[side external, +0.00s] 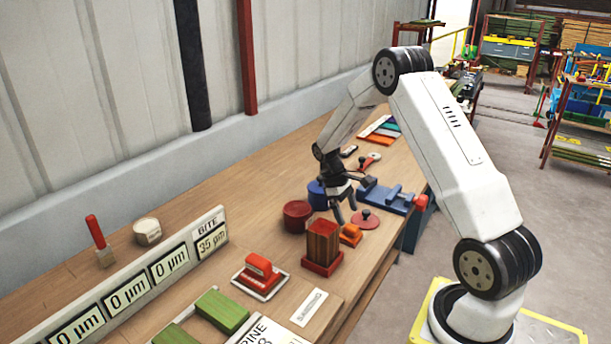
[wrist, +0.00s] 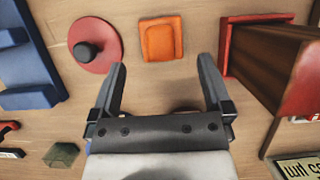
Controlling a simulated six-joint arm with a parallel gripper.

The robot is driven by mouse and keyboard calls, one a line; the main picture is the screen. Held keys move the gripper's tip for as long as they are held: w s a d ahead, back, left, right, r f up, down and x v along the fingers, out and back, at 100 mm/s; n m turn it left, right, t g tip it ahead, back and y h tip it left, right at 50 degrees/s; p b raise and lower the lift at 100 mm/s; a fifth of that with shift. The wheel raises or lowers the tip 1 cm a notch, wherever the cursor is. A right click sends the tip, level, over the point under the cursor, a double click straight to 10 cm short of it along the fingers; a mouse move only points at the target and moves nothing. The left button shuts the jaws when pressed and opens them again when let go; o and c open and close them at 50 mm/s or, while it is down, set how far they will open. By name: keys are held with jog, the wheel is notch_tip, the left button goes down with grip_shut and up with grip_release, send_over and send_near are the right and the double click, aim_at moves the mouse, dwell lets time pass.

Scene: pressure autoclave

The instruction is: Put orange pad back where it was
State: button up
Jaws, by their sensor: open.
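The orange pad (side external: 351,234) lies on the wooden bench between the wooden block and the red disc. In the wrist view, the orange pad (wrist: 161,38) is flat, with a raised smaller part on top. It sits just beyond the fingertips, roughly centred between them. My gripper (wrist: 162,66) is open, with nothing between its fingers. In the side view, my gripper (side external: 345,207) points down over the bench, close to the pad and above the bench top. The pad's earlier place cannot be told from these frames.
A wooden block (side external: 322,240) stands upright in a red base, close to the pad; it also shows in the wrist view (wrist: 268,60). A red disc (wrist: 88,62) with a black knob lies opposite. A blue vise (side external: 385,196), red pot (side external: 297,216) and red-handled block (side external: 260,268) stand around.

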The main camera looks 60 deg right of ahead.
jog(key=shift+v, duration=2.55)
jog(key=a+t, duration=0.1)
jog(key=a, duration=0.4)
jog(key=s+a+r+t, duration=0.1)
jog(key=a, duration=0.4)
jog(key=a+r+t, duration=0.1)
jog(key=a, duration=0.4)
jog(key=shift+s+r+t+h, duration=0.25)
jog(key=shift+s+t+h, duration=0.05)
jog(key=shift+t, duration=0.1)
jog(key=s+a+t, duration=0.3)
jog(key=s+a, duration=0.4)
jog(key=a, duration=0.3)
jog(key=shift+r, duration=0.2)
jog(key=shift+s, duration=0.1)
